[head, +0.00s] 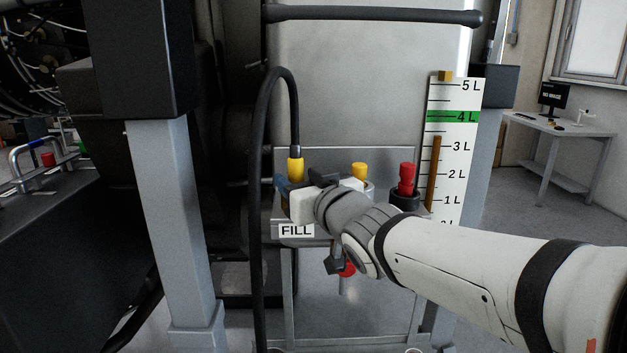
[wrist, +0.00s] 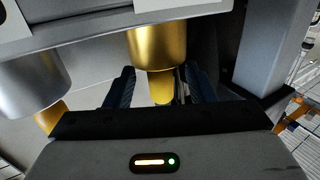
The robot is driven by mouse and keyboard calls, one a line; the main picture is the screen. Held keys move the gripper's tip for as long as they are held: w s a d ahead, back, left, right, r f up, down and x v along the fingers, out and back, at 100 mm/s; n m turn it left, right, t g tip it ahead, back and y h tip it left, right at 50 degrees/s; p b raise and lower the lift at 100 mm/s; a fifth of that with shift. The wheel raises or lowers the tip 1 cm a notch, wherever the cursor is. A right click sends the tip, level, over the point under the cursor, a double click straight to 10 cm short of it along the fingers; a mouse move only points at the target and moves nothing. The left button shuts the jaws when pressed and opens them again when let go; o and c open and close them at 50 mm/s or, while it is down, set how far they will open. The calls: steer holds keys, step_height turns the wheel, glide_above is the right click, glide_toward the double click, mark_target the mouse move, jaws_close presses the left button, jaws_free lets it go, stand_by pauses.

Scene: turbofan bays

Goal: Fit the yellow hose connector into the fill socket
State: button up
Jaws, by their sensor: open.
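The yellow hose connector (head: 295,169) stands upright at the end of a black hose above the FILL label (head: 296,231). In the wrist view, which appears upside down, the connector (wrist: 161,87) meets the gold fill socket (wrist: 157,46) end to end, with no gap visible. How deep it sits cannot be told. My gripper (wrist: 160,90) is open, with a blue finger on each side of the connector. In the head view my gripper (head: 287,190) hides the socket.
A yellow-topped fitting (head: 359,171) and a red-topped fitting (head: 407,179) stand to the right. A silver socket (wrist: 32,82) is beside my gripper in the wrist view. The black hose (head: 259,180) loops close on the left. A level scale (head: 453,145) stands at right.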

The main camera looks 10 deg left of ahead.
steer(key=v, duration=0.7)
steer(key=shift+s+d+p, duration=0.25)
steer(key=shift+d+p, duration=0.05)
steer(key=shift+p, duration=0.05)
